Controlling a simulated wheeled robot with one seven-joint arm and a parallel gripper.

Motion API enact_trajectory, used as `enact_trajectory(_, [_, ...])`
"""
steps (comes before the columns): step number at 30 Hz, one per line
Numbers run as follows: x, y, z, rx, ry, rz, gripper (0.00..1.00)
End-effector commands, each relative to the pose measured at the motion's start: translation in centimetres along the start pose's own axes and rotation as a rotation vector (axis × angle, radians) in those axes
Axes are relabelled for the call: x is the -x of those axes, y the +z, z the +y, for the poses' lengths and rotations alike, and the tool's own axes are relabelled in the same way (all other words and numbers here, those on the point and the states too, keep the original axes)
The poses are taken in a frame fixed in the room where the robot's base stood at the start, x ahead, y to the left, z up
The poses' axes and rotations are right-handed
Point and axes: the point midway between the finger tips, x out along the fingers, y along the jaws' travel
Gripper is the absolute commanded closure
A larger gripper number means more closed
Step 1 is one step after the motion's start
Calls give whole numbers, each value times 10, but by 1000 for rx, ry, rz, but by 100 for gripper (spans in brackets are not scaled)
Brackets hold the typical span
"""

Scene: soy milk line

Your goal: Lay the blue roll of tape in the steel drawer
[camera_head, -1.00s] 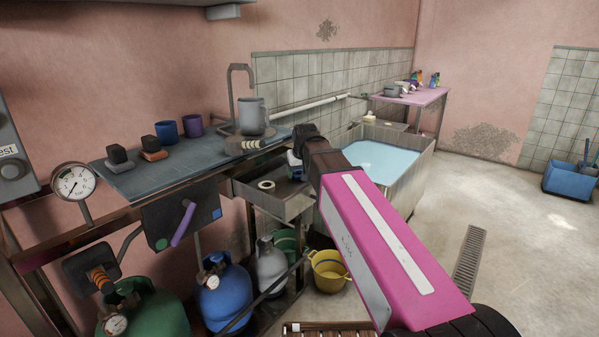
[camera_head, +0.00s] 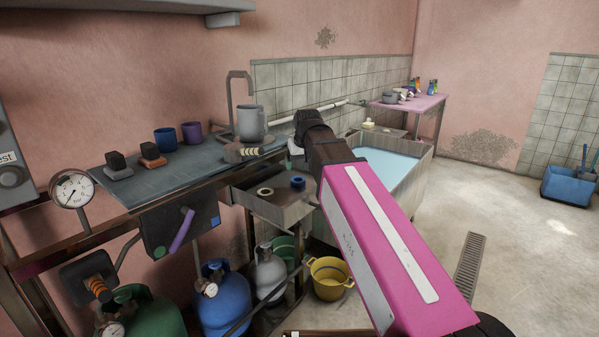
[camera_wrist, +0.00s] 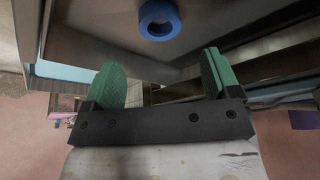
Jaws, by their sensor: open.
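The blue roll of tape (camera_head: 298,183) lies flat in the open steel drawer (camera_head: 272,211), toward its right side. It also shows in the wrist view (camera_wrist: 159,20), at the top edge, on the drawer's metal floor. My gripper (camera_wrist: 160,80) has its two green fingers spread wide with nothing between them. The roll is beyond the fingers and apart from them. In the head view my arm's dark wrist is above and to the right of the drawer, and the fingers are mostly hidden.
The worktop (camera_head: 195,160) above holds mugs and a steel jug (camera_head: 252,122). A water-filled basin (camera_head: 395,165) stands to the right. Gas cylinders and a yellow tub (camera_head: 329,275) are below.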

Motion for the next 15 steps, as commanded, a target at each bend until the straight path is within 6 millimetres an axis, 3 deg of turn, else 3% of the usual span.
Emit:
enact_trajectory(6, [28,0,0,0,0,1,17])
enact_trajectory(15, [41,0,0,0,0,-1,17])
